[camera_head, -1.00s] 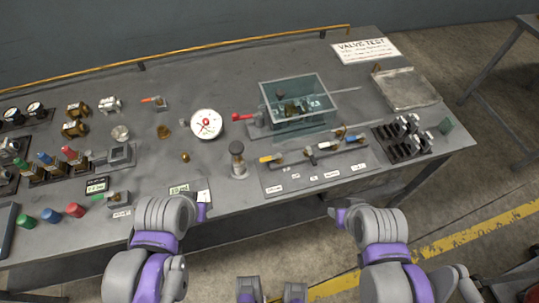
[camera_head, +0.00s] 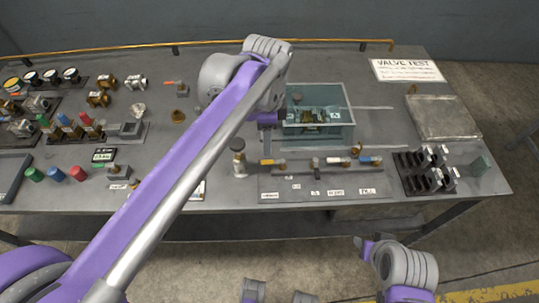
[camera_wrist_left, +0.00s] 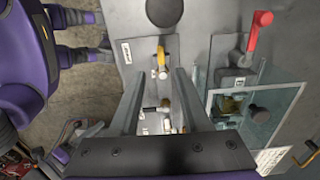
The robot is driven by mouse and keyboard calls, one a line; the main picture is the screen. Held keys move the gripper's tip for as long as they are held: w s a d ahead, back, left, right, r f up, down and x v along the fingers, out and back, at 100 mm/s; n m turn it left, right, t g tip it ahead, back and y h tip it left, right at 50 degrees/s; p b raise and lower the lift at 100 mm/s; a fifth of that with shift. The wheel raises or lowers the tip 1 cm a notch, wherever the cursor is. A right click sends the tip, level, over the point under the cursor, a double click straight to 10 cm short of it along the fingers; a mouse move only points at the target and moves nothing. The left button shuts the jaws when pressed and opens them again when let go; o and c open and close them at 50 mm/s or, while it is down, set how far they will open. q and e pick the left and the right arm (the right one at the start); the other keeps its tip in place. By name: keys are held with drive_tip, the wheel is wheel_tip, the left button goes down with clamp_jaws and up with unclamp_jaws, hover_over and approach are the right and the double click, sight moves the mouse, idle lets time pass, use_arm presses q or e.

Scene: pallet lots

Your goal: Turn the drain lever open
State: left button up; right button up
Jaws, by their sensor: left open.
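A valve panel (camera_head: 290,188) with several small levers and white labels lies at the bench's front; the labels are too small to read, so I cannot tell which lever is the drain. A yellow-handled lever (camera_wrist_left: 162,56) shows at the panel's end, also in the head view (camera_head: 267,162). A red lever (camera_wrist_left: 258,30) stands beside the clear tank (camera_wrist_left: 272,128); my left arm hides it in the head view. My left gripper (camera_wrist_left: 162,76) is open and empty over the panel, its fingers apart. My right gripper (camera_head: 365,243) is off the bench's front; its opening is unclear.
The clear tank (camera_head: 345,133) stands behind the panel. A dark knobbed post (camera_head: 238,150) is left of the panel. A rack of dark parts (camera_head: 420,180) and a shallow tray (camera_head: 443,118) are at right. Coloured caps and fittings crowd the left side.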

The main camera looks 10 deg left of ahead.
sight(267, 162)
use_arm(q)
wheel_tip(267, 162, down, 8)
drive_tip(key=shift+w+f+b, duration=0.1)
drive_tip(key=shift+b, duration=0.25)
drive_tip(key=shift+c, duration=0.2)
clamp_jaws()
